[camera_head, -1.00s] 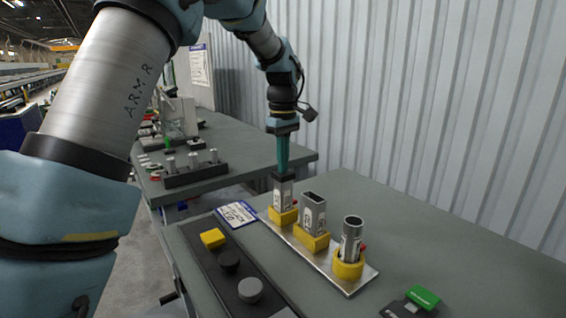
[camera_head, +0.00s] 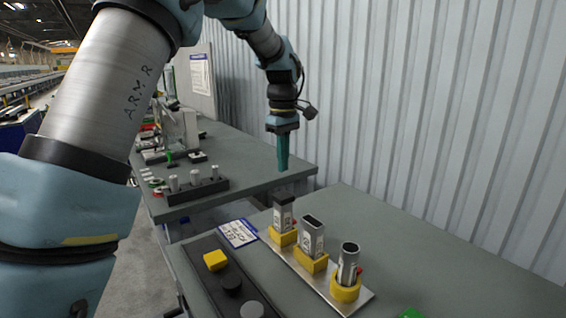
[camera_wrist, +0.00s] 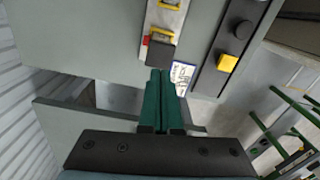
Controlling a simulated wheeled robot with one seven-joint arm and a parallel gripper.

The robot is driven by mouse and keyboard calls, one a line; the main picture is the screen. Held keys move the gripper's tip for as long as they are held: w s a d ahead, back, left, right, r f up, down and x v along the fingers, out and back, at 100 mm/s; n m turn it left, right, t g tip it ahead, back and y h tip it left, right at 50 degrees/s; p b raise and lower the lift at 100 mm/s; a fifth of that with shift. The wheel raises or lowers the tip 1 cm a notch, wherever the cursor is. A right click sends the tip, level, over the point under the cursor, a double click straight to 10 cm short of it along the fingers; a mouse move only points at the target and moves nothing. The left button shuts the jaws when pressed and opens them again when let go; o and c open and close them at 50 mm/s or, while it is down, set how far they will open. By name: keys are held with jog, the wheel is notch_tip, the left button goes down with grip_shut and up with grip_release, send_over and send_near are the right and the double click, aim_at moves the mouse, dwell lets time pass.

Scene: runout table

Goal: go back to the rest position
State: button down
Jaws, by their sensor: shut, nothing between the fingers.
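My gripper (camera_head: 283,168) is shut and empty, with its green fingers pointing down. In the head view it hangs above the far end of the near table, clear of the row of metal tube pieces. In the wrist view its fingers (camera_wrist: 163,74) lie together, close in the picture to the dark-capped piece (camera_wrist: 160,54). In the head view that dark-capped square piece (camera_head: 283,216) stands upright in a yellow holder. Beside it stand an open rectangular tube (camera_head: 312,238) and a round tube (camera_head: 348,262), each in a yellow holder.
The holders sit on a metal plate (camera_head: 357,303) on the near grey table (camera_head: 440,245). A dark panel (camera_head: 208,272) with a yellow block (camera_head: 215,260) and round knobs is left of them. A label card (camera_head: 238,233) lies behind. A corrugated wall (camera_head: 420,100) bounds the right.

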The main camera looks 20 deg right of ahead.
jog(key=shift+a+f, duration=0.1)
dwell(0.5)
jog(key=a+f+m, duration=0.1)
jog(key=a+f, duration=0.1)
jog(key=a, duration=0.9)
jog(key=a+f+m, duration=0.1)
jog(key=a+f, duration=0.1)
jog(key=a, duration=0.8)
jog(key=s+a+f+m, duration=0.1)
jog(key=s+a+f, duration=0.1)
jog(key=s+a, duration=0.3)
jog(key=s+a+f+m+t, duration=0.1)
jog(key=s+a+f+m, duration=0.1)
jog(key=s+a, duration=0.4)
jog(key=a, duration=0.4)
jog(key=shift+a+t, duration=0.25)
jog(key=shift+t, duration=0.05)
